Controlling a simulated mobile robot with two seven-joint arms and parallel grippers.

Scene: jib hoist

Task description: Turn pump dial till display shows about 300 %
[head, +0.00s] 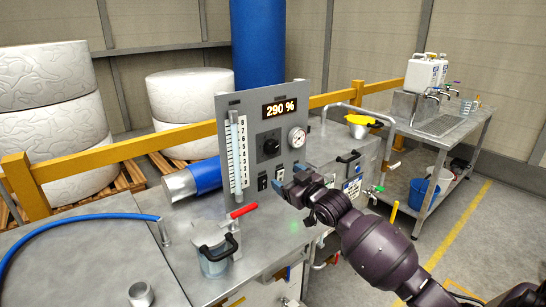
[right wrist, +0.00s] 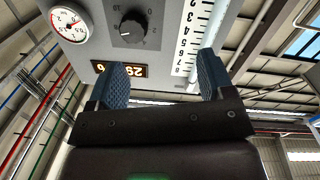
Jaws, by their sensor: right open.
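The pump dial (head: 268,145) is a black knob on the grey upright panel (head: 290,97). The display (head: 280,107) above it reads 290 % in lit digits. My right gripper (head: 288,183) is open and empty, in front of the panel and below the dial in the head view. In the right wrist view the picture is upside down: the dial (right wrist: 132,28) with its printed scale lies beyond the open fingers (right wrist: 163,78), apart from them. One finger partly covers the display (right wrist: 131,69) there. My left gripper is not in view.
A round gauge (head: 298,137) sits right of the dial, and a vertical scale tube (head: 238,150) left of it. Switches (head: 263,182) are below.

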